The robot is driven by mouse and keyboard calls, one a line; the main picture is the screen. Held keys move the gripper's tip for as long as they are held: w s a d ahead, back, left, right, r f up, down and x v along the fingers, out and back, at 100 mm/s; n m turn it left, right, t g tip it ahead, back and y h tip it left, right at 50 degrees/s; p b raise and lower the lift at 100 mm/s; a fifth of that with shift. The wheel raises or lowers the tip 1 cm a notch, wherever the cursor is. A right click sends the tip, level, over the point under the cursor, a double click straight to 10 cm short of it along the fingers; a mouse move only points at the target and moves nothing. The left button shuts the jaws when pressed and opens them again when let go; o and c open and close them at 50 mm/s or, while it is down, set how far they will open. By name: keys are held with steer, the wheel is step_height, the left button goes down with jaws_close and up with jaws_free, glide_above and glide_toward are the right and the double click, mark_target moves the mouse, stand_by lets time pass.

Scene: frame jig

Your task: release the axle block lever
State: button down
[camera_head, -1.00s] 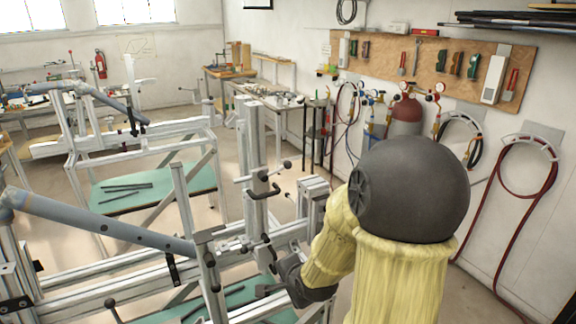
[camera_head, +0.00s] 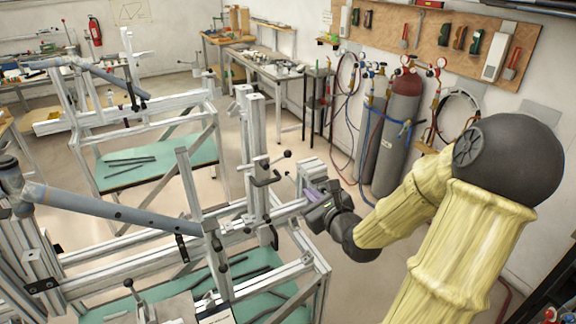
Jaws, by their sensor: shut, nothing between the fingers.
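My gripper (camera_head: 314,197) is dark and shut, with its fingers pointing left at the jig's right end. It is right beside a light metal block (camera_head: 311,172) at the end of a horizontal rail; I cannot tell whether it touches it. A black clamp lever (camera_head: 266,180) and a ball-ended lever (camera_head: 285,155) stick out from the upright post (camera_head: 256,140), left of my gripper. More black levers sit lower on the frame (camera_head: 246,228). Which one is the axle block lever is unclear, and the fingertips are partly hidden by the hand.
A blue-grey tube (camera_head: 115,208) lies across the jig on the left. Green shelves (camera_head: 195,290) sit low in the frame. Gas cylinders (camera_head: 398,130) and hoses stand at the right wall. A second jig (camera_head: 150,130) is behind; open floor lies right of the frame.

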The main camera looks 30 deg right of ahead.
mark_target(276, 159)
steer(key=w+r+p, duration=0.1)
steer(key=w+p, duration=0.4)
steer(key=w, duration=0.6)
steer(key=shift+w+a+r, duration=0.25)
steer(key=shift+a, duration=0.2)
